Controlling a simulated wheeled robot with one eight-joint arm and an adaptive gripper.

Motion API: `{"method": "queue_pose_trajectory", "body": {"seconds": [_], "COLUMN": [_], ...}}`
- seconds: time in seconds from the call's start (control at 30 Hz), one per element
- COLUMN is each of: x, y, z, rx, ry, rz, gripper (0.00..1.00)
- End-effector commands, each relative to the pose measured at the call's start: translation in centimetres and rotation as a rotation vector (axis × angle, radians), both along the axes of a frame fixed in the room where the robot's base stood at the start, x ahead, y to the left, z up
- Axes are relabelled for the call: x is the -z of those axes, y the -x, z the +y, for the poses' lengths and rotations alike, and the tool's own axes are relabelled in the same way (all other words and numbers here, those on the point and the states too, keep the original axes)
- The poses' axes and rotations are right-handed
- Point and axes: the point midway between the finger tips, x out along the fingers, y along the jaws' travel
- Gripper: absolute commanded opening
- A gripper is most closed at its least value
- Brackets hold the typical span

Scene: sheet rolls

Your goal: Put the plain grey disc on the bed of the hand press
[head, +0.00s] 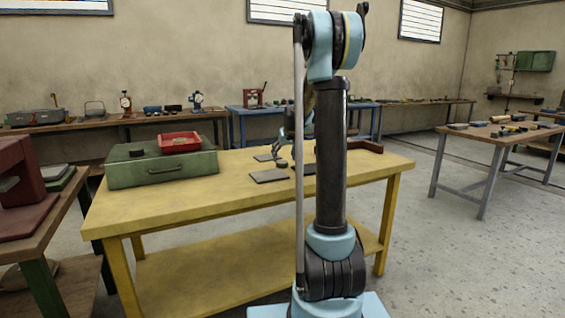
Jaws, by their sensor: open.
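A small grey round piece (281,163), which looks like the plain grey disc, is on the yellow table just below my gripper (281,148). It is too small to tell its surface or whether the fingers touch it. My gripper is open, low over the table, and partly hidden by my arm. A dark red press (18,172) stands on a bench at the left edge, cut off by the frame. Its flat red bed (30,222) looks bare where it shows. A smaller red press-like device (253,97) stands on the blue bench behind; I cannot tell which is the hand press.
The yellow table (150,206) carries a green toolbox (165,168) with a red tray (180,142) and a dark round piece (136,153) on top. Dark flat plates (269,176) lie near my gripper. A brown angled piece (366,146) is at right. The table's front is clear.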

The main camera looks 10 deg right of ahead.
Motion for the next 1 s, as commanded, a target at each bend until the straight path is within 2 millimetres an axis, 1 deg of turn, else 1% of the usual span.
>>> {"method": "queue_pose_trajectory", "body": {"seconds": [0.03,0.2,0.4,0.57,0.77,0.87,0.97,1.0], "x": [-0.8,-3.1,-5.3,-6.3,-6.6,-6.6,-6.5,-6.5], "y": [0.5,2.0,3.4,4.0,4.5,5.9,8.8,10.3], "z": [-0.1,-0.3,-0.6,-0.7,-0.7,-0.6,-0.4,-0.3], "rx": [0.000,0.001,0.001,0.001,0.001,0.002,0.007,0.010], "ry": [0.000,-0.001,-0.001,-0.001,0.000,0.000,0.001,0.001], "rz": [0.000,0.000,0.000,0.000,0.002,0.012,0.031,0.042], "gripper": [0.68,0.68,0.68,0.68,0.68,0.68,0.68,0.68]}}
